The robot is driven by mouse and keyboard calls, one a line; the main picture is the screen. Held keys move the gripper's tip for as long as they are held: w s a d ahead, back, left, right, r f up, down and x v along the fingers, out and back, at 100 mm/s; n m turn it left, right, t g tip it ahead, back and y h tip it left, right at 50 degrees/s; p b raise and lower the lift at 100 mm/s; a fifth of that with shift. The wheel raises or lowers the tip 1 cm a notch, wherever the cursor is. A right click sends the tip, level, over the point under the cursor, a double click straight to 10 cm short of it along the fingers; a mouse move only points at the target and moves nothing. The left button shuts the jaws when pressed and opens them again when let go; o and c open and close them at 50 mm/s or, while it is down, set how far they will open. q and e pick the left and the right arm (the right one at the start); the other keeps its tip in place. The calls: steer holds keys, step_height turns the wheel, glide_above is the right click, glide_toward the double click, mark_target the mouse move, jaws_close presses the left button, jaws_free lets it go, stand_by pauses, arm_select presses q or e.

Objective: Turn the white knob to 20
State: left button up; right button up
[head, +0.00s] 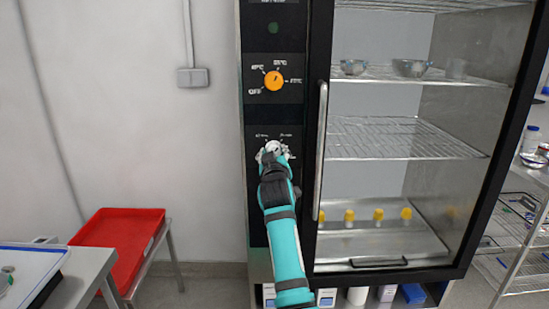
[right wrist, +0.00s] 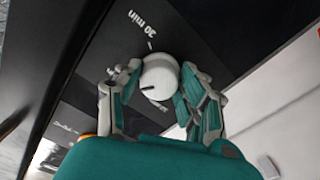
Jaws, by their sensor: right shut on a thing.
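The white knob (right wrist: 158,76) is on a black panel (head: 258,190), below the orange knob. In the right wrist view it sits between the fingers of my right gripper (right wrist: 157,88), which is shut on it. A dark pointer line marks the knob's face, and the label "30 min" (right wrist: 143,24) is printed beside it; other lettering is partly covered by the fingers. In the head view my right gripper (head: 274,152) covers most of the knob, and the small labels above it are hard to read. My left gripper is not in view.
An orange knob (head: 274,81) with temperature labels is higher on the panel. A vertical door handle (head: 321,150) is close on the right, by the glass-fronted cabinet with bowls (head: 411,68) and yellow-capped bottles (head: 378,214). A red tray (head: 118,240) stands lower left.

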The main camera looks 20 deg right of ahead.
mark_target(274, 116)
steer(key=shift+r+m, duration=0.25)
steer(key=shift+m, duration=0.25)
steer(key=o, duration=0.9)
steer(key=shift+o, duration=1.1)
steer(key=shift+w+f, duration=0.1)
steer(key=shift+f, duration=0.15)
step_height(274, 116, up, 10)
